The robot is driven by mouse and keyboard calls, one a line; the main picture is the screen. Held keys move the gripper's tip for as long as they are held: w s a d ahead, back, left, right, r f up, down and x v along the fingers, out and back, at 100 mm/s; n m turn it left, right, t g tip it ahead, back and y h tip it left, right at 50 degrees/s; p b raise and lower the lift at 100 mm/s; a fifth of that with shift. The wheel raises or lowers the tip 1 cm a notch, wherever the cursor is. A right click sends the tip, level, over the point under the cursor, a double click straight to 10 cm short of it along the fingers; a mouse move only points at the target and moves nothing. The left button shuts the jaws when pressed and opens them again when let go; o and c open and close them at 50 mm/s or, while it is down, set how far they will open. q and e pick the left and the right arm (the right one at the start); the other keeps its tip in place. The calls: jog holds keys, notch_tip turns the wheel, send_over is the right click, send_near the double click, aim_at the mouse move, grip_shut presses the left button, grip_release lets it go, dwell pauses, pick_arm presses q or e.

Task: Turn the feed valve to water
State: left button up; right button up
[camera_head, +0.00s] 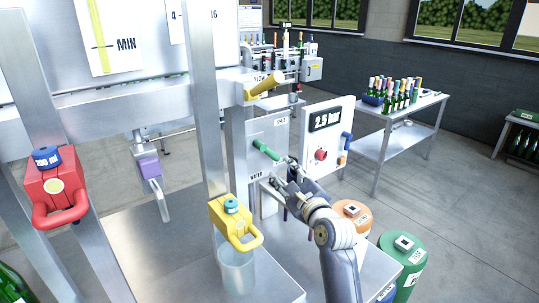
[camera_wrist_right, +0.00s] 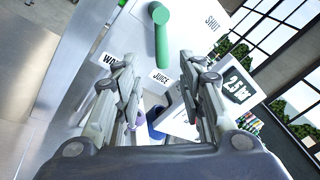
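The feed valve has a green handle (camera_head: 266,150) on a grey panel (camera_head: 283,135) in the middle of the head view. In the right wrist view the green handle (camera_wrist_right: 161,38) runs from a round end at the top down towards the JUICE label (camera_wrist_right: 160,77). The partly hidden WATER label (camera_wrist_right: 108,61) is to its left, and the SHUT label (camera_wrist_right: 212,22) is at the upper right. My right gripper (camera_head: 281,173) is open and empty, just below and in front of the handle, apart from it. The wrist view shows its spread fingers (camera_wrist_right: 159,72). My left gripper is out of view.
A board reading 2.5 bar (camera_head: 325,119) with a red knob (camera_head: 321,155) stands right of the valve. Orange (camera_head: 351,214) and green (camera_head: 404,250) drums stand close to my right arm.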

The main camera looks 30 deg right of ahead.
aim_at(273, 156)
jog(key=w, duration=0.3)
jog(key=w+d+p, duration=0.1)
jog(key=w, duration=0.1)
jog(key=shift+d+r, duration=0.1)
jog(key=shift+r, duration=0.15)
jog(key=w, duration=0.2)
jog(key=w+p, duration=0.1)
jog(key=w, duration=0.1)
jog(key=shift+d+f, duration=0.1)
jog(key=shift+d, duration=0.25)
jog(key=shift+w, duration=0.1)
jog(key=shift+c, duration=0.3)
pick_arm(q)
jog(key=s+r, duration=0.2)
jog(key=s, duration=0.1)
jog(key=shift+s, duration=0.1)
pick_arm(e)
grip_shut()
